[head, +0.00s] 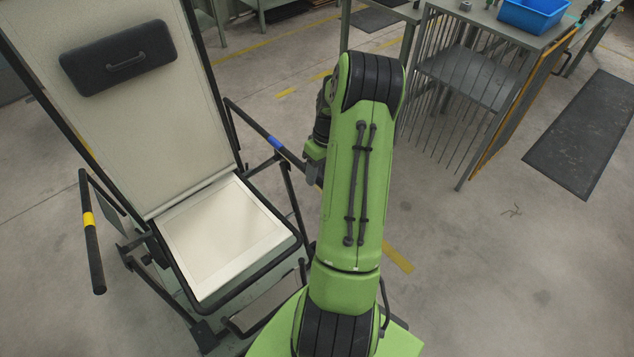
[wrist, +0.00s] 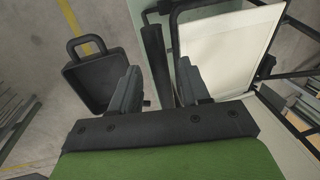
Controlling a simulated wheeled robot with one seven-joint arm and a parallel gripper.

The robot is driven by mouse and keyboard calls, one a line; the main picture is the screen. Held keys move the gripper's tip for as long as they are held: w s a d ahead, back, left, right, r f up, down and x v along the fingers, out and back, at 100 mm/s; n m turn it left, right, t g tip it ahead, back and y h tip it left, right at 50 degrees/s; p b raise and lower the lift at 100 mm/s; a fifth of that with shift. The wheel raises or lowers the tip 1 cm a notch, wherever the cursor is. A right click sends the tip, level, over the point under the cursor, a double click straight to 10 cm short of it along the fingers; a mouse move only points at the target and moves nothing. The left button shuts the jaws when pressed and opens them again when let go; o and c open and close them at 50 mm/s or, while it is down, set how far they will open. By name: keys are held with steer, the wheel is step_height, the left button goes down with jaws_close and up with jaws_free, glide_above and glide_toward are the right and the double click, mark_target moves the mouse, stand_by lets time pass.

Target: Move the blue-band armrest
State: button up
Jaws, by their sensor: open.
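The blue-band armrest (head: 256,128) is a black bar with a blue band on the right side of the cream lounger (head: 120,140) in the head view. It slants down to the right toward my gripper (head: 314,168), which is partly hidden by my green arm. In the wrist view my gripper (wrist: 158,76) is open. A dark bar, seemingly this armrest (wrist: 155,50), runs lengthwise between the two fingers, with a gap showing on its right. No blue band shows there, and I cannot tell whether a finger touches the bar.
The yellow-band armrest (head: 92,232) is on the lounger's left. A black headrest (head: 118,58) hangs on the backrest. A black handled thing (wrist: 90,75) is left of the fingers in the wrist view. A workbench (head: 470,70) with a blue bin (head: 532,14) stands back right.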

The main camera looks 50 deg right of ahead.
mark_target(318, 177)
steer(key=shift+w+a+f, duration=0.1)
steer(key=shift+a+f, duration=0.05)
steer(key=shift+f, duration=0.65)
steer(key=shift+a+f, duration=0.1)
steer(key=shift+f, duration=0.65)
steer(key=shift+c, duration=0.4)
jaws_close()
